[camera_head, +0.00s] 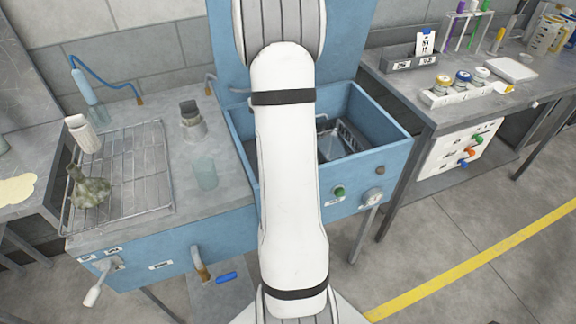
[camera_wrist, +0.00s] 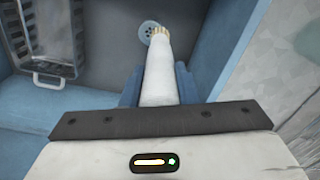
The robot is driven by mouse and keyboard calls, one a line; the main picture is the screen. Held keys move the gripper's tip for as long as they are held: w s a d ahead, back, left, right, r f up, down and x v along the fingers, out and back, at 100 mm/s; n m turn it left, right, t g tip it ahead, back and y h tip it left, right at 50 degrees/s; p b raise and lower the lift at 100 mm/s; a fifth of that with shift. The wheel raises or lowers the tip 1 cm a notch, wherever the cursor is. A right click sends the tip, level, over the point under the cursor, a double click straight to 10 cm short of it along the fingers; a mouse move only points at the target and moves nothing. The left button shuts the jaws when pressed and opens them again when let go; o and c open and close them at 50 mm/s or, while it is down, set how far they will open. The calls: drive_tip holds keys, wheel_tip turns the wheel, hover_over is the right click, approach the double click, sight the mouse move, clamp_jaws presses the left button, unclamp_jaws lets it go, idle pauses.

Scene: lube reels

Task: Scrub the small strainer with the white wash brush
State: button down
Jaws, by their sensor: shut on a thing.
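The white wash brush (camera_wrist: 160,75) is a pale tapered cylinder with a tan bristle ring at its far end in the wrist view. My gripper (camera_wrist: 158,90) is shut on it, with a blue finger on each side. The bristle end points into the blue basin, over or near the round drain; I cannot tell its height. A grey slotted metal basket with a wire handle (camera_wrist: 42,42), perhaps the small strainer, lies in the basin to the left, apart from the brush. It also shows in the head view (camera_head: 350,138). My arm hides my gripper and brush there.
The blue basin (camera_head: 385,128) has raised walls around the basket. A wire rack (camera_head: 150,180) holds a greenish flask (camera_head: 88,187) on the left counter, with a clear glass (camera_head: 206,175) beside it. The right bench (camera_head: 425,90) carries jars and tubes.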

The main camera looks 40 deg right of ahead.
drive_tip(key=shift+d, duration=0.1)
drive_tip(key=d, duration=0.1)
drive_tip(key=s+d, duration=0.1)
drive_tip(key=d, duration=0.1)
drive_tip(key=shift+s+f, duration=0.1)
drive_tip(key=shift+s, duration=0.1)
drive_tip(key=shift+a, duration=0.1)
idle(0.3)
drive_tip(key=a, duration=0.1)
drive_tip(key=w+a, duration=0.1)
drive_tip(key=a, duration=0.1)
drive_tip(key=shift+w, duration=0.15)
drive_tip(key=shift+r, duration=0.2)
drive_tip(key=shift+r+p, duration=1.8)
drive_tip(key=shift+r, duration=0.75)
